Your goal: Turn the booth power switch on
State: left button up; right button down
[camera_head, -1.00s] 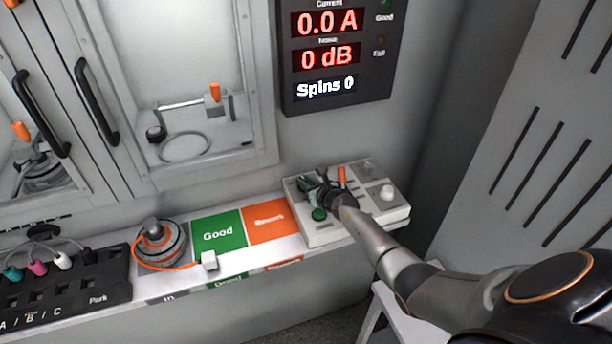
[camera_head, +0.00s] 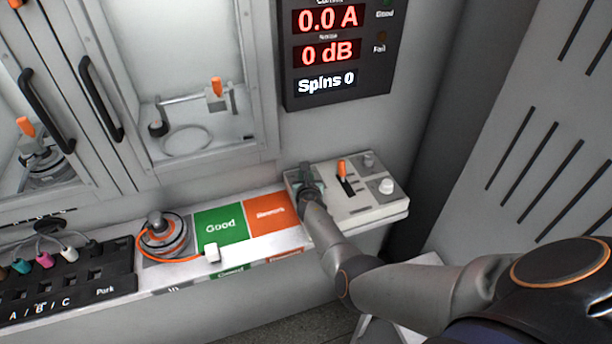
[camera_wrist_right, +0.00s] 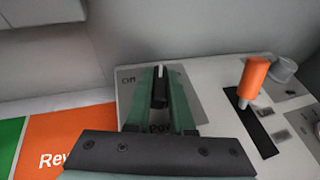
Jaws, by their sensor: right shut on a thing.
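The power switch (camera_wrist_right: 160,88) is a black knob with a white mark on the panel's left part, partly hidden between green fingers in the right wrist view. Its mark points away from the wrist. Lettering lies beside and below it, partly covered. My right gripper (camera_head: 306,177) is shut on the knob, with one finger on each side (camera_wrist_right: 160,78). In the head view the gripper and wrist hide the switch. The light control panel (camera_head: 350,207) stands at the right end of the bench. My left gripper is not in view.
An orange-handled lever (camera_head: 342,167) and a white knob (camera_head: 387,186) stand right of the gripper on the panel. Green Good (camera_head: 218,229) and orange Rework (camera_head: 270,212) areas lie left. The motor (camera_head: 163,240) sits farther left. The display (camera_head: 325,52) reads 0.0 A, 0 dB, Spins 0.

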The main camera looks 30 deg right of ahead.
jog(key=shift+a+f+m+g+h+b, duration=0.15)
jog(key=shift+f+m+g+h+b, duration=0.15)
jog(key=shift+m+h, duration=0.2)
jog(key=m+g+h+b, duration=0.2)
jog(key=m+h+b, duration=0.1)
jog(key=b, duration=0.2)
jog(key=shift+w+m+g, duration=0.1)
jog(key=shift+m+g, duration=0.2)
jog(key=shift+g, duration=0.1)
jog(key=shift+r+m+g+h+b, duration=0.25)
jog(key=shift+m+g+h+b, duration=0.15)
jog(key=shift+m+g+b, duration=0.3)
jog(key=c, duration=0.8)
grip_release()
jog(key=shift+r, duration=0.1)
